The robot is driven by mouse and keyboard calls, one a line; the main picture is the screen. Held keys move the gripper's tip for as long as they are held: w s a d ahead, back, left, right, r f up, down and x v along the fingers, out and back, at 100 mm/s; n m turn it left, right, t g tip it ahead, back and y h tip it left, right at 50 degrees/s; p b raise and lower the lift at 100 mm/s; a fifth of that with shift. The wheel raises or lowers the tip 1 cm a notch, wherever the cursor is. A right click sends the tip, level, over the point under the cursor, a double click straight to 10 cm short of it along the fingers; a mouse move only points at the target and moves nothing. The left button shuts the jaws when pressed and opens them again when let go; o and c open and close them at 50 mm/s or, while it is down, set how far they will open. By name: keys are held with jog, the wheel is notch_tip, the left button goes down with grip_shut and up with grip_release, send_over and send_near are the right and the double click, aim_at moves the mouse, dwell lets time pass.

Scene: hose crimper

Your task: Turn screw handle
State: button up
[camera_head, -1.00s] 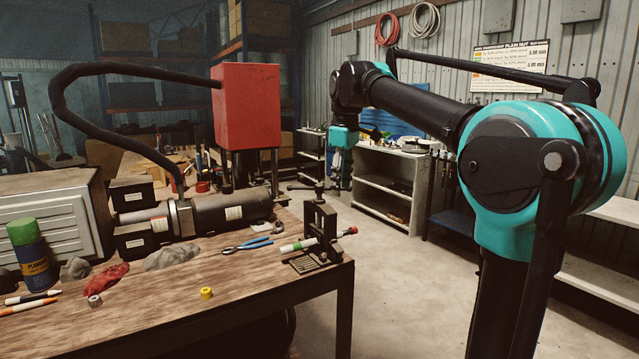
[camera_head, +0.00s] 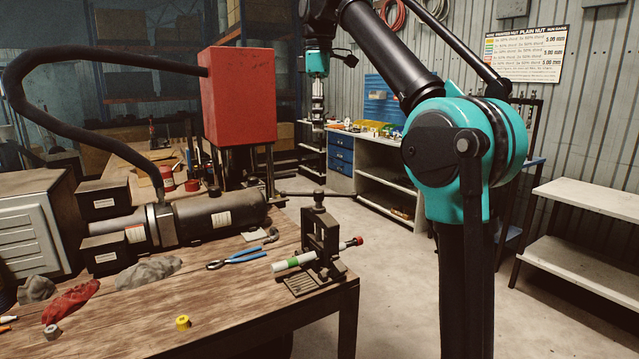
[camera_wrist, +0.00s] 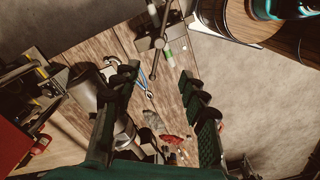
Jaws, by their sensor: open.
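A small dark screw clamp (camera_head: 322,235) stands upright at the right end of the wooden table. Its screw handle (camera_head: 319,196) is on top. A white and green hose piece (camera_head: 293,262) with a red end passes through the clamp. In the wrist view the clamp (camera_wrist: 160,27) is at the top middle, beyond my fingertips. My gripper (camera_wrist: 159,78) is open and empty, its two dark fingers spread on either side of the view. In the head view my gripper (camera_head: 317,103) hangs pointing down, higher in the picture than the clamp and apart from the handle.
The table (camera_head: 255,310) also holds blue-handled pliers (camera_head: 237,258), a yellow fitting (camera_head: 183,322), a red rag (camera_head: 70,301) and a black cylinder (camera_head: 205,216). A red box (camera_head: 238,95) stands behind. Open floor and shelves (camera_head: 590,235) lie to the right.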

aim_at(318, 190)
notch_tip(318, 190, down, 17)
jog(key=shift+f, duration=0.15)
dwell(0.5)
jog(key=shift+c, duration=0.6)
grip_shut()
